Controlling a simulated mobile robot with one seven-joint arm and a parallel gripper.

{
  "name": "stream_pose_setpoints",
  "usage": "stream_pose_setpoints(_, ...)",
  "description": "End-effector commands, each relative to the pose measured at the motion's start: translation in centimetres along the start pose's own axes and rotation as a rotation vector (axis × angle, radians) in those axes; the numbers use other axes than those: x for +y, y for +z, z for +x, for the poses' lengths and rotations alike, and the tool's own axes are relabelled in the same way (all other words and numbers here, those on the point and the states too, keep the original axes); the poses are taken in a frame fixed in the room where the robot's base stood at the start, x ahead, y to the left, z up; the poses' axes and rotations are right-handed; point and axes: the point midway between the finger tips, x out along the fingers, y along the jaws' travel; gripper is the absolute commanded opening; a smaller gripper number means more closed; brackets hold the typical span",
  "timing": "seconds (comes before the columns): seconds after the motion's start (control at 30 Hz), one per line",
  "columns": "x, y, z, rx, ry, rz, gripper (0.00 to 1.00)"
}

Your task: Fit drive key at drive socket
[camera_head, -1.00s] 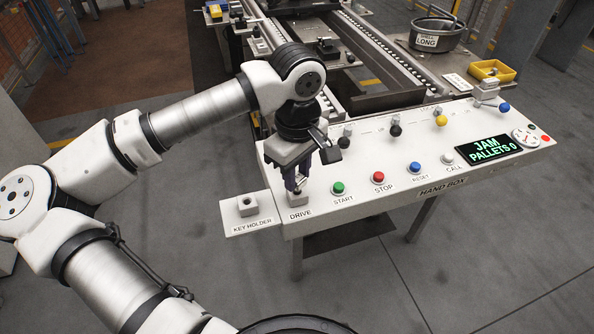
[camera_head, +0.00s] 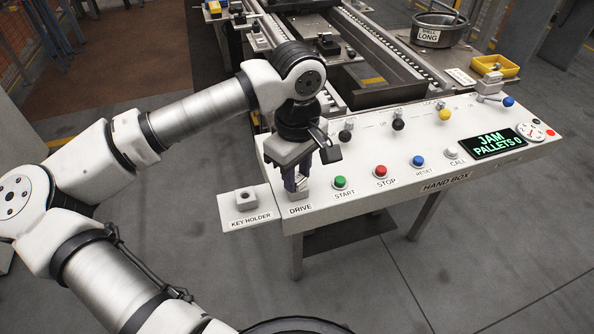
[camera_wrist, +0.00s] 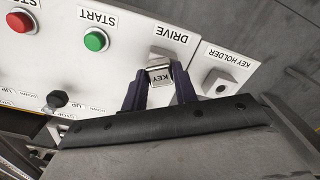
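The drive key (camera_wrist: 160,76), a grey block marked KEY, sits between the two dark fingers of my gripper (camera_wrist: 160,92) in the wrist view. My gripper (camera_head: 296,183) appears shut on it, pointing down at the DRIVE position. The drive socket (camera_head: 300,197) is a pale block above the DRIVE label at the panel's left front corner, partly covered by the fingers. In the wrist view the key overlaps the socket (camera_wrist: 158,55). I cannot tell whether the key is inside it or just above. The key holder (camera_head: 246,198) to the left is empty, its hole showing.
The hand box panel (camera_head: 330,210) carries green START (camera_head: 340,182), red STOP (camera_head: 381,171) and blue RESET (camera_head: 417,161) buttons right of the socket. Several toggles stand behind them. The display (camera_head: 497,142) reads JAM, PALLETS 0. A conveyor runs behind.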

Motion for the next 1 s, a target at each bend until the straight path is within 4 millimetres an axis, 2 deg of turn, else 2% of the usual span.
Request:
stream_pose_setpoints(0.03, 0.0, 0.0, -0.1, 0.0, 0.0, 0.0, 0.35)
stream_pose_setpoints(0.17, 0.0, 0.0, -0.1, 0.0, 0.0, 0.0, 0.52)
stream_pose_setpoints(0.43, 0.0, 0.0, -0.1, 0.0, 0.0, 0.0, 0.52)
stream_pose_setpoints(0.57, 0.1, -0.1, -1.1, 0.002, 0.002, -0.001, 0.52)
stream_pose_setpoints(0.67, 0.1, -0.1, -2.7, 0.004, 0.002, 0.0, 0.52)
stream_pose_setpoints(1.0, 0.1, 0.0, -10.4, 0.002, 0.001, -0.001, 0.52)
